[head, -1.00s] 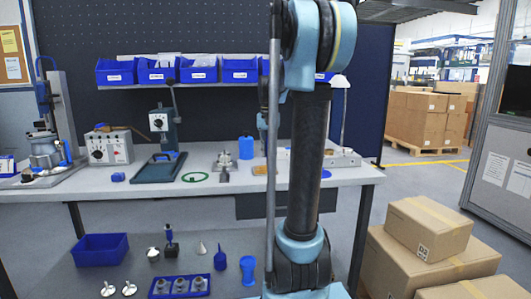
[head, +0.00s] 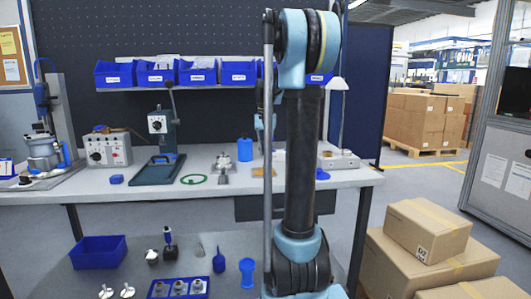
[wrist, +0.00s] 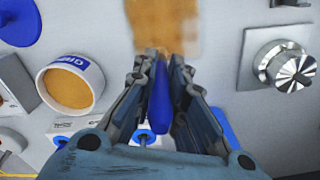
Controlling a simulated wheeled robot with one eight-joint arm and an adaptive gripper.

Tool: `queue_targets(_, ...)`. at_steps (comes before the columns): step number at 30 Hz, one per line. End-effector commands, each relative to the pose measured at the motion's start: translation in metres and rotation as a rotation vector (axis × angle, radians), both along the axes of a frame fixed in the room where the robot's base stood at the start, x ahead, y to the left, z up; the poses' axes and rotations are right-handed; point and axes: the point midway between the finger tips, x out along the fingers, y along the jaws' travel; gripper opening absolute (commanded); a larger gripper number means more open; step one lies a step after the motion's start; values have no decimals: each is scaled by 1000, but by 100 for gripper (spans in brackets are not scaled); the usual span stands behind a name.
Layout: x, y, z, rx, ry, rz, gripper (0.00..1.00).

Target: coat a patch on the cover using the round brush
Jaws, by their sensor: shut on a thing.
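In the wrist view my gripper (wrist: 161,70) is shut on a slim blue handle (wrist: 160,105), which I take to be the round brush. Its bristles are not clearly seen. A blurred tan patch (wrist: 165,25) lies just past the fingertips; I cannot tell whether it is part of the brush or a surface beyond. A white cup (wrist: 88,62) with a blue label and tan contents stands to the left of the fingers. To the right is a grey plate (wrist: 255,65) with a round metal part on it; I cannot tell if this is the cover. In the head view my arm hides the gripper.
The grey bench (head: 345,181) carries a press (head: 160,150), a control box (head: 108,148), a green ring (head: 194,179) and a blue bottle (head: 245,149). Blue bins hang behind. A lower shelf holds a blue bin (head: 98,252) and small parts. Cartons (head: 430,229) stand at right.

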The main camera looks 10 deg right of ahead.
Motion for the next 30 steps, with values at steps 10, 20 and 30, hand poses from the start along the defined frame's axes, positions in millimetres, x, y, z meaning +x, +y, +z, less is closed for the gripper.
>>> queue_targets(10, 10, -5, 0, 0, -1, -1, 0)
queue_targets(20, 6, -13, 1, 0, 0, 0, 0)
queue_targets(30, -17, -11, 0, 0, 0, 0, 0)
